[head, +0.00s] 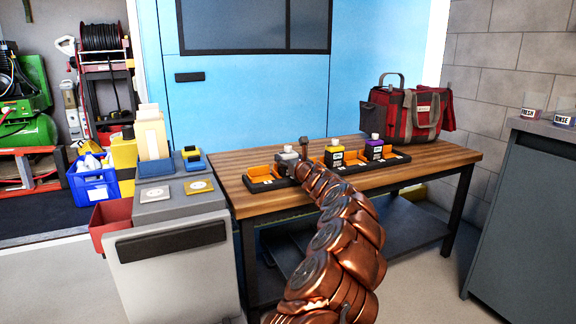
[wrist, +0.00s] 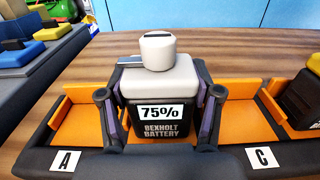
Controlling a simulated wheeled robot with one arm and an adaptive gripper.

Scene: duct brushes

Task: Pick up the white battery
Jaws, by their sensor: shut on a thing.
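The white battery (wrist: 157,82) has a pale top with a round white knob and a black front reading "75%" and "BEXHOLT BATTERY". It stands upright between the compartments marked A and C of the black and orange tray (wrist: 288,160). My gripper (wrist: 160,112) is shut on it, one finger on each side. I cannot tell whether its base is clear of the tray. In the head view the battery (head: 287,154) shows as a pale top at the left part of the tray (head: 262,186), with my gripper (head: 300,160) partly hiding it.
The tray is on a wooden table (head: 232,190). A red bag (head: 408,112) sits at the back right. A grey cart (head: 170,250) stands at the left.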

